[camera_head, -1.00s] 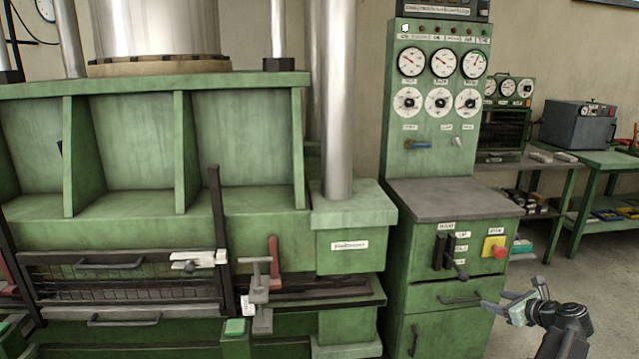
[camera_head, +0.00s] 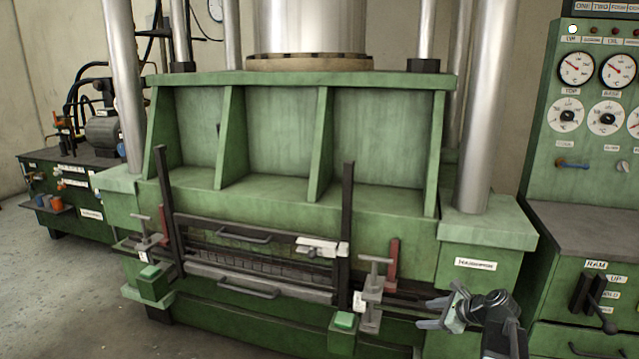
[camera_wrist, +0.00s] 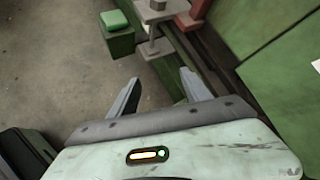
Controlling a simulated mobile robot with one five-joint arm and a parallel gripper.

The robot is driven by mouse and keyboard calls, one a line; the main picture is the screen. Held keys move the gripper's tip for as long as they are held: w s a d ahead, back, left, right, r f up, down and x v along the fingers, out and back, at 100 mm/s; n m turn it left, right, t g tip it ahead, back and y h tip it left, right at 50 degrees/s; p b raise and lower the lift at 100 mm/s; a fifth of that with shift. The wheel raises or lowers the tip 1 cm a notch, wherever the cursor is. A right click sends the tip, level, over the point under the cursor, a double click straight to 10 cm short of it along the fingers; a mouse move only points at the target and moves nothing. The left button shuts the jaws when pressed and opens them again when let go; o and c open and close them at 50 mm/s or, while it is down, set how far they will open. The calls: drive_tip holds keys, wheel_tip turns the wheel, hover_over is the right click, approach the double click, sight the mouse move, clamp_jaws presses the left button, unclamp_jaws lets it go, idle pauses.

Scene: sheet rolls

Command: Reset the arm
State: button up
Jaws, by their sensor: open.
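My gripper (camera_head: 432,312) is at the lower right of the head view, in front of the right end of the green press (camera_head: 270,130). Its two fingers point left and stand apart, with nothing between them. The wrist view also shows my open gripper (camera_wrist: 160,92), its fingers spread over the grey floor and the lower edge of the press. Part of my arm beyond the wrist is out of the frame.
A grey clamp (camera_head: 371,295) and a green button box (camera_head: 344,322) are on the press front, left of my gripper. The control cabinet (camera_head: 570,240) with dials and levers stands at right. Bare floor (camera_head: 60,290) lies at lower left.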

drive_tip(key=s+a+f+n+g, duration=0.25)
drive_tip(key=a+n, duration=0.25)
drive_tip(key=a, duration=0.4)
drive_tip(key=s+a+f+n+g+h, duration=0.1)
drive_tip(key=s+a+f+n+g, duration=0.15)
drive_tip(key=a+n, duration=0.45)
drive_tip(key=s+a+f+n+g, duration=0.1)
drive_tip(key=s+a+f+n, duration=0.15)
drive_tip(key=a, duration=0.95)
drive_tip(key=s+d+n+g+h+p, duration=0.15)
drive_tip(key=s+d+n+h, duration=0.25)
drive_tip(key=s+d+n, duration=0.45)
wheel_tip(320, 180, up, 25)
drive_tip(key=w+a+n+p, duration=0.1)
drive_tip(key=w+a+p, duration=0.1)
drive_tip(key=p, duration=2.2)
drive_tip(key=shift+a+n+g, duration=0.3)
drive_tip(key=shift+g, duration=0.15)
drive_tip(key=shift+f, duration=0.15)
